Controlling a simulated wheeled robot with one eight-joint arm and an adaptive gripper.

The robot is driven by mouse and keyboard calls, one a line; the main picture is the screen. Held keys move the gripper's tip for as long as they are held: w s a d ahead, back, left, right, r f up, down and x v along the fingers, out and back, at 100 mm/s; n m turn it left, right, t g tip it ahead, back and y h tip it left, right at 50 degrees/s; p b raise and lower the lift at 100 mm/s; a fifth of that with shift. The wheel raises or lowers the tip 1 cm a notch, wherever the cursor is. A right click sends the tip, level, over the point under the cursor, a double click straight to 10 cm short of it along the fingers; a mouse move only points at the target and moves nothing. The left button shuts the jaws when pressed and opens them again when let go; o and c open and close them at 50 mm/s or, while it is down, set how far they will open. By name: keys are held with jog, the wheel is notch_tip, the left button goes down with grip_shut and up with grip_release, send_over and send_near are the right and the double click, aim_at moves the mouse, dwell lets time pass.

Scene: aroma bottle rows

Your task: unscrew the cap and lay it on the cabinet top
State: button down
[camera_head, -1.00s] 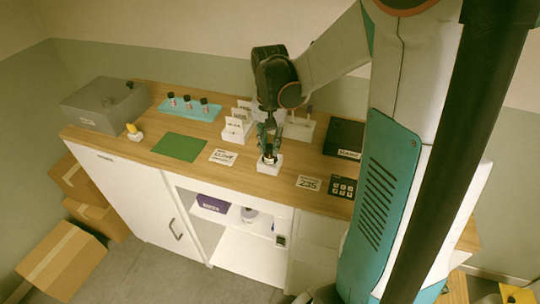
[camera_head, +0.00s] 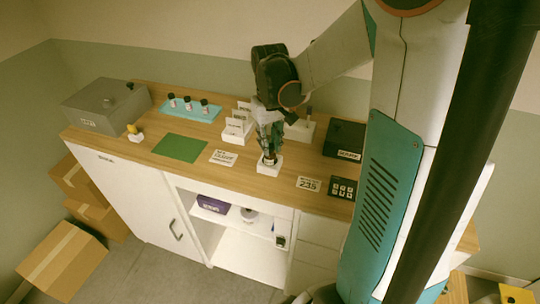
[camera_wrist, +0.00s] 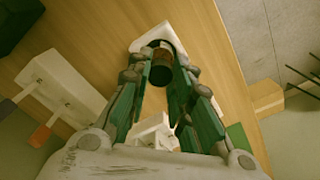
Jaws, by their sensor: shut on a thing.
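A small bottle (camera_wrist: 161,72) stands upright in a white block holder (camera_head: 275,168) on the wooden cabinet top (camera_head: 240,185). The holder also shows in the wrist view (camera_wrist: 172,35). My gripper (camera_head: 269,153) points down over the holder and is shut on the bottle's dark cap, which the fingers largely hide. In the wrist view its green-padded fingers (camera_wrist: 161,78) come in from both sides of the bottle. The cap is still at the bottle; how far it is turned cannot be told.
A green mat (camera_head: 180,148) lies left on the cabinet top, with bare wood in front. A teal tray (camera_head: 180,112) with three bottles and a grey box (camera_head: 95,115) stand behind. White card holders (camera_head: 236,130) are close to my gripper. A black box (camera_head: 344,137) and keypad (camera_head: 343,187) are to the right.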

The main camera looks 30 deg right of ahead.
jog(key=shift+r+p, duration=0.55)
jog(key=shift+r, duration=0.25)
jog(key=shift+r+p, duration=1.45)
jog(key=shift+r, duration=0.55)
